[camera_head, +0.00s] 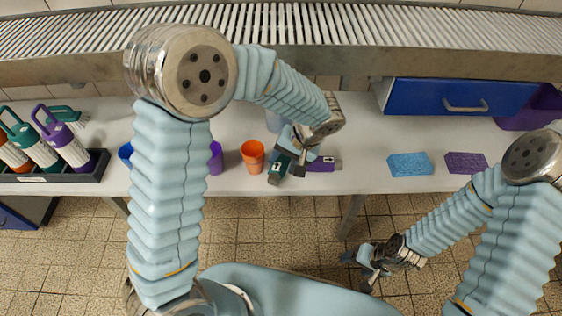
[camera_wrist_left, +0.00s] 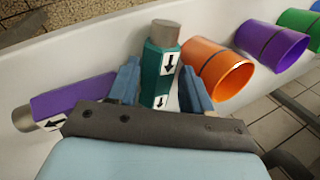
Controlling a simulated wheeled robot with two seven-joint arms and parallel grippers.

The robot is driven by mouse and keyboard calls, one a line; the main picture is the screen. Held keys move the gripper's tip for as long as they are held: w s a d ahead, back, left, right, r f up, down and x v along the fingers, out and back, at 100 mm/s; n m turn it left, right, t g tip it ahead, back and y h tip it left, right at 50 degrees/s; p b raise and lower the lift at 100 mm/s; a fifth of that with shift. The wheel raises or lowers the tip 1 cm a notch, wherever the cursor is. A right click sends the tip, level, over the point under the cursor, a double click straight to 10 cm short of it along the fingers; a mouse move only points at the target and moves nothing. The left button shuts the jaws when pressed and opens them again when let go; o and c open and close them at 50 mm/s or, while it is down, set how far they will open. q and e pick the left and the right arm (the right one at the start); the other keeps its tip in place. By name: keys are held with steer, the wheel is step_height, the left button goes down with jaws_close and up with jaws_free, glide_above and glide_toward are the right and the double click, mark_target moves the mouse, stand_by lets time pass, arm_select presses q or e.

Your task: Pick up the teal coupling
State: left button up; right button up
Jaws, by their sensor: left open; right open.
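The teal coupling (camera_head: 278,170) lies near the front edge of the white counter. It is teal with a grey end and white labels with black arrows. In the left wrist view the teal coupling (camera_wrist_left: 153,62) sits between the two blue fingers of my left gripper (camera_wrist_left: 160,88), with its grey end pointing away. The left gripper (camera_head: 289,160) is open, with a finger on each side of the coupling. Whether the fingers touch it I cannot tell. My right gripper (camera_head: 359,272) is open and empty, low in front of the counter above the tiled floor.
A purple coupling (camera_head: 325,164) lies close on the right. An orange cup (camera_head: 252,152) and a purple cup (camera_head: 216,158) are on the left. A blue sponge (camera_head: 409,165), a purple sponge (camera_head: 465,163) and a blue drawer (camera_head: 455,97) are further right. A bottle rack (camera_head: 55,178) is far left.

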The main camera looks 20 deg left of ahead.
arm_select(q)
steer(key=shift+x, duration=1.25)
jaws_close()
steer(key=shift+r, duration=0.1)
